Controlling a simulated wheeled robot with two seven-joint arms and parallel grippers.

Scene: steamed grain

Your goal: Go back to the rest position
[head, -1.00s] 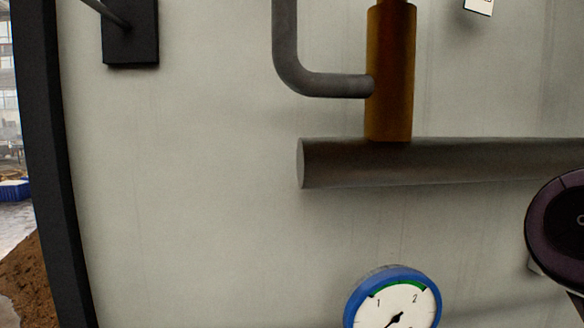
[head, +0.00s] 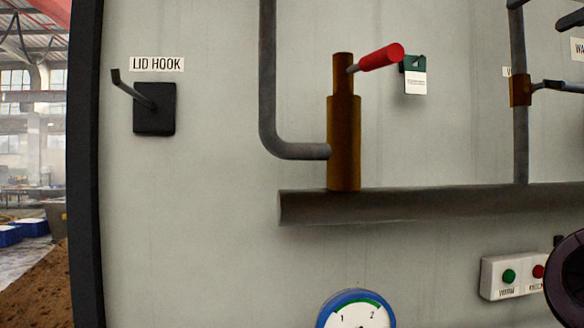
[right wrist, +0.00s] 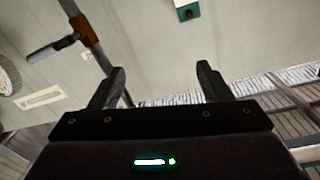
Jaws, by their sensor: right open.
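My right gripper (right wrist: 161,72) shows in the right wrist view. Its two dark fingers stand wide apart with nothing between them, and a pale wall lies beyond them. In the head view only a dark round part of my right arm shows at the right edge; the fingers are out of that picture. My left gripper is in neither view.
The pale panel carries a lid hook (head: 154,108), a brown valve (head: 343,140) with a red handle (head: 380,57), a thick horizontal pipe (head: 400,206), a blue-rimmed gauge (head: 355,312) and a button box (head: 512,277). My arm part appears close to the box.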

